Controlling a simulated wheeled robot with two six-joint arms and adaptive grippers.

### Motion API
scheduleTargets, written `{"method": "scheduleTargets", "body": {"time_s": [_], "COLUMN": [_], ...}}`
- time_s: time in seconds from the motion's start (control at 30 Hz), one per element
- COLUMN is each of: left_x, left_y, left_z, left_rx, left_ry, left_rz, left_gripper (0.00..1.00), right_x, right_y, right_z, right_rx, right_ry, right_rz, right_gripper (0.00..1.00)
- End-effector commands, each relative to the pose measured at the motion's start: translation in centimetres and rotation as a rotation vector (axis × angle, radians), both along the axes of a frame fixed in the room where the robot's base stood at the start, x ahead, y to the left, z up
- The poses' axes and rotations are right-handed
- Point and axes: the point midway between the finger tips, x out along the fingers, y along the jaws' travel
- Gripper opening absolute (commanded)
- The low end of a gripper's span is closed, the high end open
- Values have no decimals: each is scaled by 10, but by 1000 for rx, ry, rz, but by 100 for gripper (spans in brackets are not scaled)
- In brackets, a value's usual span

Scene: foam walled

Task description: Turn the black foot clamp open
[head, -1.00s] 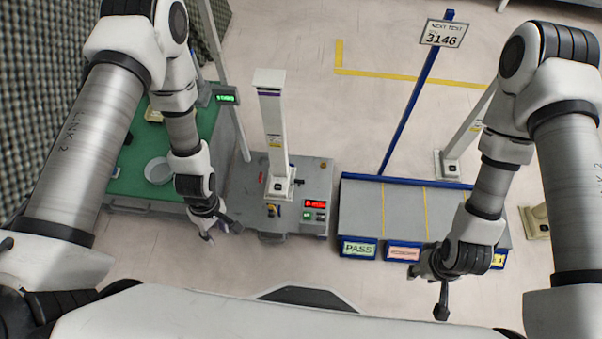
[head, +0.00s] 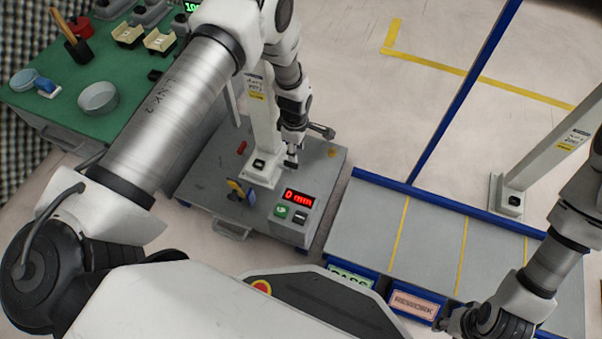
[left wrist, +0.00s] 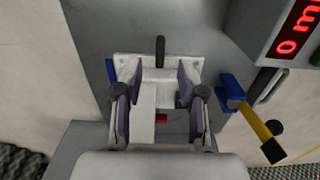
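The black foot clamp (left wrist: 160,50) shows in the left wrist view as a short dark bar at the far edge of the white foot plate (left wrist: 128,68). In the head view I cannot pick it out from my dark gripper. My left gripper (left wrist: 159,90) is open, its purple-padded fingers apart over the plate. The bar lies between and beyond the fingertips, with no visible contact. In the head view the left gripper (head: 291,163) is just right of the white post's foot (head: 262,172). My right gripper (head: 462,322) is at the bottom right, its fingers unclear.
A yellow-and-blue lever (head: 238,190) and a red part (head: 241,147) are near the foot. A box with a red "0 mm" display (head: 298,198) stands front right. A green bench (head: 130,70) is left; a blue-edged grey tray table (head: 375,220) is right.

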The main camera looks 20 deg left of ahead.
Motion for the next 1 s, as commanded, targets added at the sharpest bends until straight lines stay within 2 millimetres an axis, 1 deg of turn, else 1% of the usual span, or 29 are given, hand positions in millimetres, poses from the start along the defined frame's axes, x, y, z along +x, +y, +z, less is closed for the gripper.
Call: {"method": "scheduleTargets", "body": {"time_s": [0.07,0.17,0.3,0.4,0.5,0.73,0.77,0.8,0.83,0.87,1.0], "left_x": [0,-1,-1,-1,0,0,0,0,0,0,0], "left_y": [0,0,0,0,0,0,0,0,0,0,0], "left_z": [-6,-22,-51,-69,-76,-75,-75,-75,-75,-75,-75], "left_rx": [0,0,0,0,0,0,0,0,0,0,0], "left_ry": [0,1,1,1,-1,0,0,0,0,0,0], "left_rz": [0,0,-1,-1,-1,-1,-1,-1,-1,-1,-1], "left_gripper": [40,40,40,40,40,40,29,15,4,0,0], "right_x": [0,1,2,2,3,3,3,3,3,3,3], "right_y": [0,0,-1,-1,-1,-1,-1,-1,-1,-1,-1], "right_z": [-4,-12,-30,-39,-42,-41,-41,-41,-41,-41,-41], "right_rx": [0,0,0,-1,-1,-1,-1,-1,-1,-1,-1], "right_ry": [-1,-3,-4,-6,-7,-7,-7,-7,-7,-7,-7], "right_rz": [-1,-3,-6,-8,-10,-10,-10,-10,-10,-10,-10], "right_gripper": [40,40,40,40,40,40,40,40,40,40,40]}}
